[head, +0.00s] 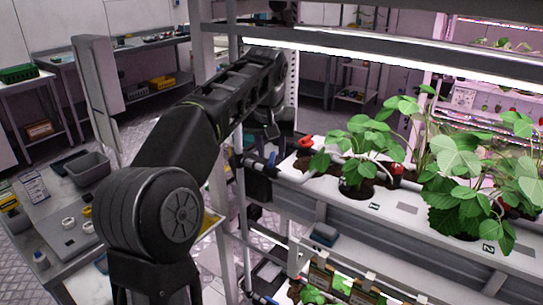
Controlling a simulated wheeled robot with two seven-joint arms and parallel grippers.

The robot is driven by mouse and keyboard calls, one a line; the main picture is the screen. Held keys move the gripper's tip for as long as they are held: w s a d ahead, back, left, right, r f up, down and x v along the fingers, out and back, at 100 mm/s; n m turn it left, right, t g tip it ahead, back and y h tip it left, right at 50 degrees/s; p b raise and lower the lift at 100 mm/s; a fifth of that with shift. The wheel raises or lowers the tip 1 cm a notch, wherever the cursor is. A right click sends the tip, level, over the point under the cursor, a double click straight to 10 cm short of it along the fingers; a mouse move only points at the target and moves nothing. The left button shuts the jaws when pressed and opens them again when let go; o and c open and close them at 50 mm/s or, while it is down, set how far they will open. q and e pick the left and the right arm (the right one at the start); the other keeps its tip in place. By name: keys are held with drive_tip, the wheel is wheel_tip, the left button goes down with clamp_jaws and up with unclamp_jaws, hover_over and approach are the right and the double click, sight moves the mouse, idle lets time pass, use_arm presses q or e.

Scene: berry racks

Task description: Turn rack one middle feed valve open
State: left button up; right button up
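The rack's middle level is a white planting trough (400,215) with strawberry plants. At its left end is a black fitting (258,166) with a blue part (272,160) on it. A red-orange handle-like part (305,142) sits on the trough's back left corner, beside white tubing. I cannot tell which of these is the feed valve's handle, or its setting. My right gripper is out of view.
A grey rack post (218,190) and upper shelf with a lit lamp (400,62) stand close to my arm. A lower planted level shows beneath. Benches line the back wall.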

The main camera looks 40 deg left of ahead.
use_arm(q)
drive_tip(key=shift+x, duration=0.75)
clamp_jaws()
